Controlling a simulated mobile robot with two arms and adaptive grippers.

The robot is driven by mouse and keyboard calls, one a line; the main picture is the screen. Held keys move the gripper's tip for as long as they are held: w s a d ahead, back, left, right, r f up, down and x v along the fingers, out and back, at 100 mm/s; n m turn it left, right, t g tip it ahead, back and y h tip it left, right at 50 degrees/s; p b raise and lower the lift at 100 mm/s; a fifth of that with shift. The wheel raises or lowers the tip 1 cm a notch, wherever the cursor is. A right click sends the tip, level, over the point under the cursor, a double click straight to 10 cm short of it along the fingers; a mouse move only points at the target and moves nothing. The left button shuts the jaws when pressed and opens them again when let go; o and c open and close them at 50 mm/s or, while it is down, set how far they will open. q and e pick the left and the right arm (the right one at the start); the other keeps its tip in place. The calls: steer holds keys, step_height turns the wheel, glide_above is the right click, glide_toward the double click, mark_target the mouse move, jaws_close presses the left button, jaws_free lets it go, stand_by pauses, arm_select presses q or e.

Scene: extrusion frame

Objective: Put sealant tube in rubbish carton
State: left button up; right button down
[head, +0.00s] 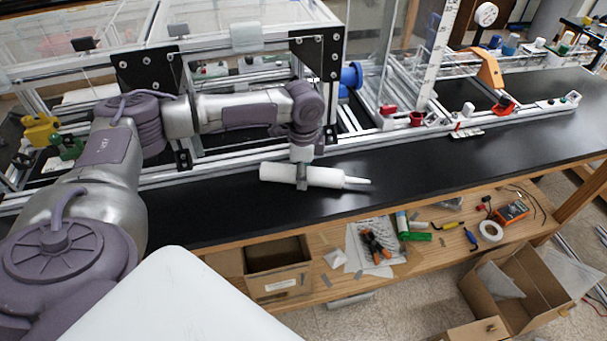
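The white sealant tube (326,177) lies crosswise on or just above the black bench top, its thin nozzle pointing right. My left gripper (301,176) reaches down over the middle of the tube. One grey finger shows across the tube's near side, and the far finger is hidden. I cannot tell if the fingers press on the tube. An open cardboard carton (539,277) with spread flaps, likely the rubbish carton, stands low at the right, with clear plastic in it. My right gripper is not in view.
An aluminium extrusion frame (230,165) runs along the back of the black bench (420,172). A wooden shelf below holds a smaller cardboard box (277,268), pliers (375,246), a tape roll (491,230) and an orange meter (511,212). The bench right of the tube is clear.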

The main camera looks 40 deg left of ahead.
arm_select(q)
jaws_close()
